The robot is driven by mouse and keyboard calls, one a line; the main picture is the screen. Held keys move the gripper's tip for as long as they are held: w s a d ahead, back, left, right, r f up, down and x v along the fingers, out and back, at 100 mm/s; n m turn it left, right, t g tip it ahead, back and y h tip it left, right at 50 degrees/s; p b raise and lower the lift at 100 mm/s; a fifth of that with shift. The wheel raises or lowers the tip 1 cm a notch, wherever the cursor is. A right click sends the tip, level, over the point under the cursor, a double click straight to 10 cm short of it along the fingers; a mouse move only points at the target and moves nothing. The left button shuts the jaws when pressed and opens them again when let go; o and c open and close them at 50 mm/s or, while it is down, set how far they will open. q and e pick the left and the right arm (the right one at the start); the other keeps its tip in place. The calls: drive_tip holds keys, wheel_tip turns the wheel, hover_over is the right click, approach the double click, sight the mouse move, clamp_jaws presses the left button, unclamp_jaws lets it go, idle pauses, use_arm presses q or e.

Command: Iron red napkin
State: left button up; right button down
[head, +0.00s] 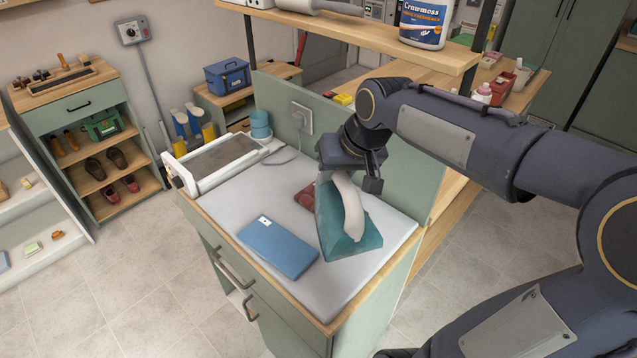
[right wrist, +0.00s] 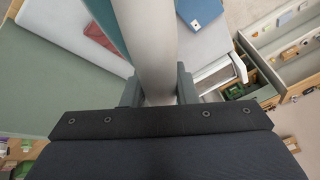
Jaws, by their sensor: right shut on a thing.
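The teal iron (head: 350,243) with its pale handle (head: 352,205) is over the right part of the white ironing surface (head: 235,205). My right gripper (head: 352,176) is shut on the handle from above; the handle also runs between its fingers (right wrist: 158,90) in the right wrist view. I cannot tell whether the iron touches the surface. The red napkin (head: 304,197) lies on the surface beside the iron, partly hidden behind it in the head view. It also shows in the right wrist view (right wrist: 100,42). My left gripper is not in view.
A folded blue cloth (head: 278,246) lies at the front of the surface. A white-framed tray (head: 222,162) stands at the left end. A green panel (head: 395,165) with a socket (head: 301,117) rises behind. The surface between tray and blue cloth is clear.

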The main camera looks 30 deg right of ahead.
drive_tip(key=w+d+f+n+y+p, duration=0.1)
drive_tip(key=w+d+f+n, duration=0.2)
drive_tip(key=d, duration=0.5)
drive_tip(key=shift+m, duration=0.5)
drive_tip(key=f+b, duration=0.2)
drive_tip(key=w+f+b, duration=0.1)
drive_tip(key=f+b, duration=0.1)
drive_tip(key=f, duration=0.1)
drive_tip(key=shift+w+d+f, duration=0.15)
drive_tip(key=shift+w+f, duration=0.05)
drive_tip(key=shift+f, duration=0.1)
